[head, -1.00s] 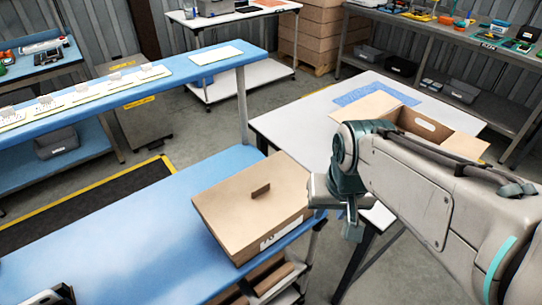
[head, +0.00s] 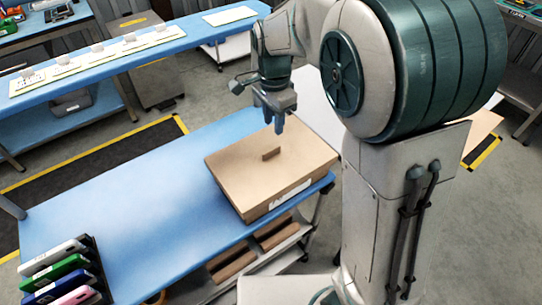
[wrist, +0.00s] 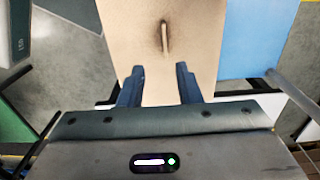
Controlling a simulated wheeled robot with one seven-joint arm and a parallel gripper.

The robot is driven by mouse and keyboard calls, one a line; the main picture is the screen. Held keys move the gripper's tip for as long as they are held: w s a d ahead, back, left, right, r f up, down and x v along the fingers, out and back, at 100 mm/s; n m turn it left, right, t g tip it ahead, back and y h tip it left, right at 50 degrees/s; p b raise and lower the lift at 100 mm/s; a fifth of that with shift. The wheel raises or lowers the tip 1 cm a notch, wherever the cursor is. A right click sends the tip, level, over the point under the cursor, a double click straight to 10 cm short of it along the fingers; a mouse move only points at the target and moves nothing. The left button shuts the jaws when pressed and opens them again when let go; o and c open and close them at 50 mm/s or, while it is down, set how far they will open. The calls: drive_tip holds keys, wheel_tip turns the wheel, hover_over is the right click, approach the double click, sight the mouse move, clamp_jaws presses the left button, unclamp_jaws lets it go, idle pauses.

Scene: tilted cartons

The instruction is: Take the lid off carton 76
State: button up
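A closed brown carton (head: 252,209) sits tilted askew near the right end of the blue table, with a white label (head: 290,193) on its front side; the number is too small to read. Its flat lid (head: 235,165) is on, with a thin upright tab handle (head: 271,154) in the middle. My gripper (head: 275,128) hangs above the far part of the lid, apart from the handle. In the wrist view my gripper (wrist: 160,72) is open and empty, its two fingers apart over the lid (wrist: 130,35), and the handle (wrist: 164,38) lies ahead of the gap between them.
The blue table (head: 130,200) is clear left of the carton. A rack of colourful cases (head: 65,275) stands at its front left corner. A blue shelf (head: 150,45) with several cards runs behind. My arm hides most of the white table to the right.

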hover_over(271, 150)
drive_tip(key=f, duration=0.5)
drive_tip(key=shift+s+d+f, duration=0.2)
drive_tip(key=shift+d+f, duration=0.1)
drive_tip(key=shift+f, duration=0.05)
drive_tip(key=shift+w+a+f+p, duration=0.15)
drive_tip(key=shift+f+p, duration=0.05)
drive_tip(key=shift+f, duration=1.05)
drive_tip(key=shift+w+a+f+p, duration=0.1)
drive_tip(key=shift+w+f+p, duration=0.1)
drive_tip(key=shift+f, duration=1.05)
clamp_jaws()
